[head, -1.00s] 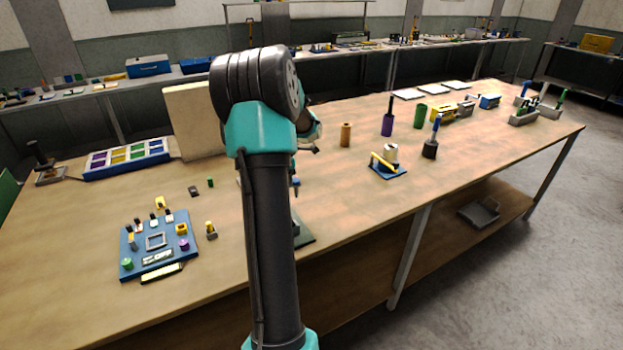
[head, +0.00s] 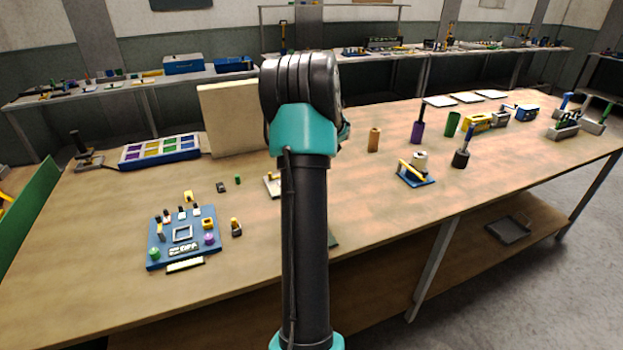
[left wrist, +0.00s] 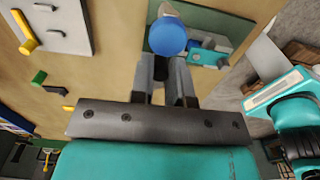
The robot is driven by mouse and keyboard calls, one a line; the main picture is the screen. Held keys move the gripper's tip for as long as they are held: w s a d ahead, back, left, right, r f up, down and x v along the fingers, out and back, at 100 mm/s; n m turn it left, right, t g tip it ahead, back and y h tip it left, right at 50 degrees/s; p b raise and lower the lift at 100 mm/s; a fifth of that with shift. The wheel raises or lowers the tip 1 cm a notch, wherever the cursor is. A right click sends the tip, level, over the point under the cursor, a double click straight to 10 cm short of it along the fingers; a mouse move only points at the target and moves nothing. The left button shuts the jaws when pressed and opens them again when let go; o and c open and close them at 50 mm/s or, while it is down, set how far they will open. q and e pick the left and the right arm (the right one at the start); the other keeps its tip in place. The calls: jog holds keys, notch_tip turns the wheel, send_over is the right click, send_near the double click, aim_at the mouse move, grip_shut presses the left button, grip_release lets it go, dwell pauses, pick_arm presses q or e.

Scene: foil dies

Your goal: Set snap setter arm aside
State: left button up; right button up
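A blue round knob (left wrist: 167,36) sits at the fingertips of my left gripper (left wrist: 163,70) in the left wrist view. A dark shape shows in the narrow gap between the two grey fingers. I cannot tell if the fingers grip it, or if the knob belongs to the snap setter arm. A green base (left wrist: 205,22) with a blue and teal part lies beyond. In the head view my arm hides the left gripper and most of this base. A blue-based device with a yellow lever (head: 416,173) stands on the bench to the right. My right gripper is out of view.
A blue board with several small parts (head: 157,225) lies on the bench at left. A pale upright panel (head: 233,118) and a compartment tray (head: 160,158) stand behind. A pale plate with a yellow handle (left wrist: 75,35) lies beside the left gripper. Bare wood shows at front left.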

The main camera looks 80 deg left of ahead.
pick_arm(q)
jog(key=o, duration=0.4)
jog(key=shift+w, duration=0.25)
jog(key=shift+o, duration=0.2)
jog(key=shift+s, duration=0.1)
jog(key=shift+r, duration=0.4)
notch_tip(320, 180, up, 17)
jog(key=shift+f, duration=0.2)
